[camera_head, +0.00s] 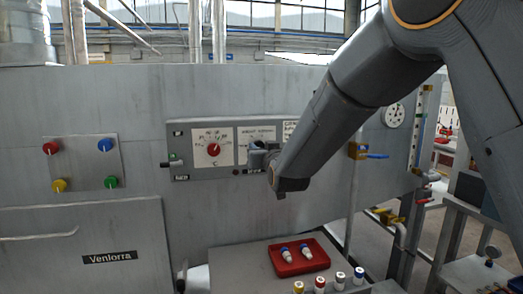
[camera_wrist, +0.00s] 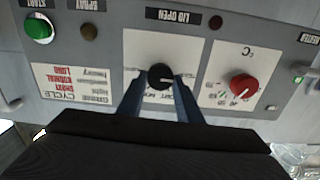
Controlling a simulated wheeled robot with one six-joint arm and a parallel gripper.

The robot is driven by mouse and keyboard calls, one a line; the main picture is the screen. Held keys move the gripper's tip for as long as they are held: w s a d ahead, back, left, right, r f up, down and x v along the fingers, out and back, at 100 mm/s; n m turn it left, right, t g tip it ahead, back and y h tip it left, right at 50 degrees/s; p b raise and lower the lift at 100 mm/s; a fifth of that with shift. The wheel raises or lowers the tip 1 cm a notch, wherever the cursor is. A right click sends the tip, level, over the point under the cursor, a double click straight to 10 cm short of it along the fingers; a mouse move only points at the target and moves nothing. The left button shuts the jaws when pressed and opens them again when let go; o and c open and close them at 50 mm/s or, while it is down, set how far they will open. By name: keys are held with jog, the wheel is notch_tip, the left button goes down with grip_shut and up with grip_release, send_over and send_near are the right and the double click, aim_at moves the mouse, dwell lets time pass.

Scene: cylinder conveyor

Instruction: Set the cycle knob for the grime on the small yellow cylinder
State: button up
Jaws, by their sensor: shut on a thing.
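My gripper (camera_head: 263,157) is at the control panel, and in the wrist view its fingers (camera_wrist: 160,88) close around a black knob (camera_wrist: 160,76) on a white dial plate. The wrist picture is upside down. A pale pointer mark on the knob points right there. Beside the plate is a card (camera_wrist: 72,86) headed grime and cycle, with red words; its small print is hard to read. In the head view, a small cylinder with a yellow top (camera_head: 298,287) stands at the bottom edge, partly cut off. Any grime on it is too small to tell.
A red temperature knob (camera_wrist: 244,87) sits close to the black one; it also shows in the head view (camera_head: 213,149). A red tray (camera_head: 272,262) holds two blue-and-white cylinders. Several small cylinders stand in front of it.

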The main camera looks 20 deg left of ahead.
jog(key=shift+w+d+f+m+b, duration=0.1)
jog(key=shift+m+b, duration=2.75)
jog(key=shift+b, duration=0.5)
jog(key=shift+w+d+f+m+b, duration=0.1)
jog(key=shift+m+b, duration=2.75)
jog(key=shift+b, duration=0.45)
jog(key=shift+r, duration=0.1)
jog(key=o, duration=1)
jog(key=shift+o, duration=0.2)
jog(key=shift+s, duration=0.1)
jog(key=shift+s, duration=0.1)
